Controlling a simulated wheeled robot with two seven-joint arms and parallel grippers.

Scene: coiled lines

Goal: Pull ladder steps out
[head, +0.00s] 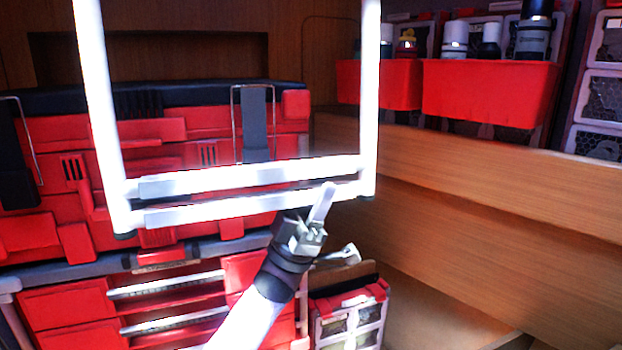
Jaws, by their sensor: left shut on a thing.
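The ladder (100,110) is a bright white frame in the upper middle of the head view, with two side rails and two flat steps close together at the bottom. The upper step (250,175) lies just above the lower step (220,209). My left gripper (318,212) reaches up from the bottom and is shut on the lower step near its right end, by the right rail. The gripper's far finger is hidden behind the step or the hand. My right gripper is not in view.
Red panelled storage (60,140) with drawers stands behind the ladder. Red bins (490,92) holding bottles hang at the upper right. A wooden ledge (500,185) runs along the right. A small red-and-white crate (350,312) stands low, right of my left arm.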

